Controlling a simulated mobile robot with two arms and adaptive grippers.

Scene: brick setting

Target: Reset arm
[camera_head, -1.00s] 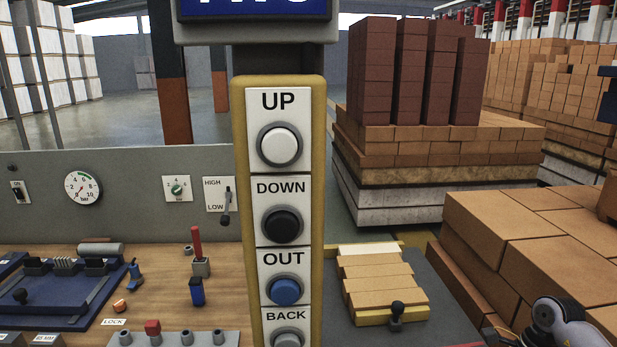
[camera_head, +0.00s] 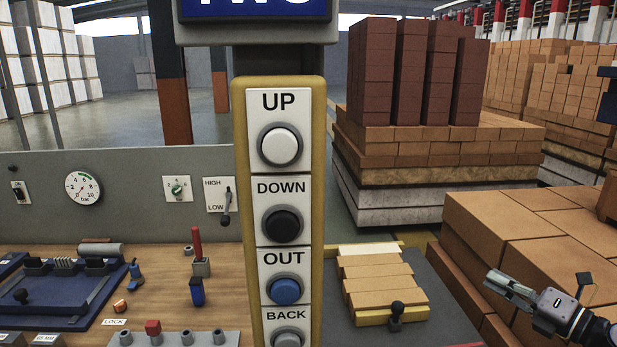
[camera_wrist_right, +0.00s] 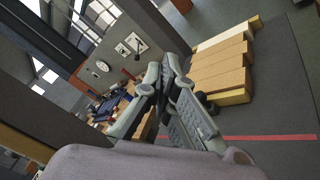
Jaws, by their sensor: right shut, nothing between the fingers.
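My right gripper (camera_head: 494,283) shows at the lower right in the head view, in front of the large tan bricks. It is shut with nothing between its fingers and points to the left. In the right wrist view its closed fingers (camera_wrist_right: 170,66) stand in the middle, with stacked tan boards beyond them to the right. My left gripper is not in view.
A yellow button post (camera_head: 318,200) stands in the centre. A wooden workbench (camera_head: 60,262) with levers lies at left. The stacked tan boards (camera_head: 378,281) lie on a grey mat, right of the post. Large tan bricks (camera_head: 540,235) fill the right side.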

